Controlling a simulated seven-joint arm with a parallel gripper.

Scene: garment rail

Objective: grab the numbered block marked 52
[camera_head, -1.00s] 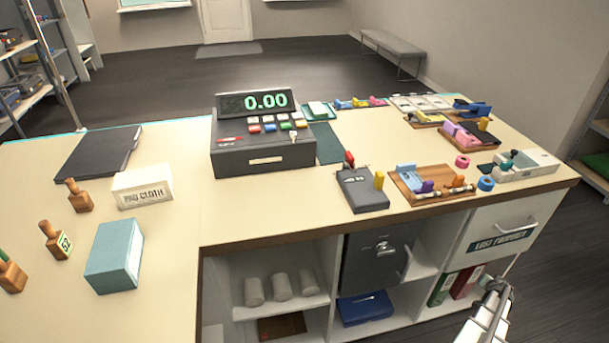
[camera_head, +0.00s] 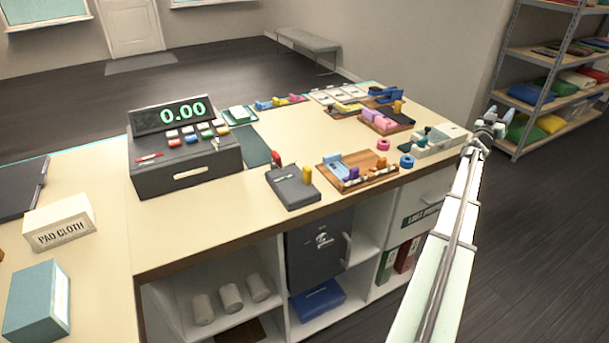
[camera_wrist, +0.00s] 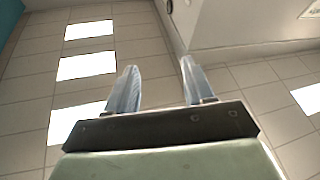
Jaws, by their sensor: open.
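The block marked 52 does not show in either current view; the head view now cuts off the left part of the counter where it stood. A sliver of brown wood (camera_head: 1,255) shows at the left edge, too small to identify. My gripper (camera_wrist: 157,65) shows in the wrist view with its two fingers apart and nothing between them. It points up at ceiling tiles and lit panels.
The counter (camera_head: 215,210) holds a cash register (camera_head: 185,165), a PAD CLOTH box (camera_head: 60,225), a teal box (camera_head: 38,300), a dark device (camera_head: 290,187) and a wooden tray (camera_head: 372,179) of small items. Shelving (camera_head: 545,55) stands at the right. Open floor lies behind the counter.

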